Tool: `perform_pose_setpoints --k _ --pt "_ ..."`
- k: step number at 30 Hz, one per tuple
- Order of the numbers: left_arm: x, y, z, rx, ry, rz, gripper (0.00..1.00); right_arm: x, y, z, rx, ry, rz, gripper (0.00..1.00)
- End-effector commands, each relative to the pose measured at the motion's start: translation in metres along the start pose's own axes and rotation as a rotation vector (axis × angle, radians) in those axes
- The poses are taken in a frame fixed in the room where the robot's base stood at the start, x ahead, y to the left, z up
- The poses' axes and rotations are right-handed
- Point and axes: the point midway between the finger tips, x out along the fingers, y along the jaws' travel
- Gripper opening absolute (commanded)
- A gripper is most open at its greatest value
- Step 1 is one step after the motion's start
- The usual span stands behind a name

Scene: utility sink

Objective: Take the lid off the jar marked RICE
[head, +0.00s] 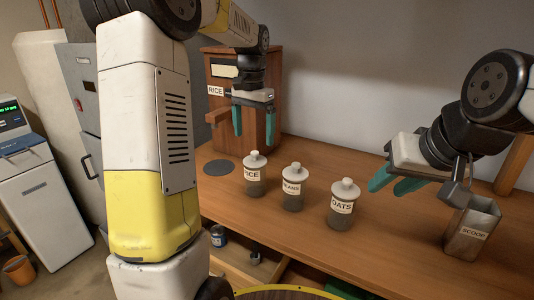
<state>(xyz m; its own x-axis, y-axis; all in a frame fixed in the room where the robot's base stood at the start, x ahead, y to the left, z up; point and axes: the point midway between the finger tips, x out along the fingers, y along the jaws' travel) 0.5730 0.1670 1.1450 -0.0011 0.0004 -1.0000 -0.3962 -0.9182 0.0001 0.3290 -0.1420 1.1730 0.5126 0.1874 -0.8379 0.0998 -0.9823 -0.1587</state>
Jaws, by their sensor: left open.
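The jar marked RICE (255,186) stands upright on the wooden counter, with its pale knobbed lid (255,159) on top. A jar marked "EANS", its first letter hidden or unclear (291,201), and a jar marked OATS (341,218) stand to its right, both lidded. My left gripper (254,134) is open and empty, fingers pointing down, above and behind the RICE jar and apart from it. My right gripper (384,190) hangs above the counter's right part, its two fingers apart with nothing between them.
A wooden dispenser with a RICE label (226,62) stands behind my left gripper. A dark round disc (219,167) lies left of the jars. A metal holder marked SCOOP (471,243) stands at the right. The counter front (295,238) is clear.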

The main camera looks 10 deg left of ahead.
Motion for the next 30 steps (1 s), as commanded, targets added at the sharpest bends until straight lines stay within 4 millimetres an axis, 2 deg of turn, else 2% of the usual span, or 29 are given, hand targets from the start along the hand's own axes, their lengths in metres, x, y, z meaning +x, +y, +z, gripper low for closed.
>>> perform_pose_setpoints --k 13,17,23,30 --pt "0.059 0.003 0.001 -0.001 -0.001 0.0 0.92 0.0 0.0 0.0 0.0 0.0 0.0 0.36" --pt "0.067 0.003 0.0 -0.001 0.001 -0.001 0.92 0.0 0.0 0.0 0.0 0.0 0.0 0.36" --pt "0.067 0.003 0.0 -0.001 0.002 -0.001 0.92 0.0 0.0 0.0 0.0 0.0 0.0 0.36" --pt "0.067 0.003 0.0 -0.001 0.002 -0.001 0.44 0.0 0.0 0.0 0.0 0.0 0.0 0.36"
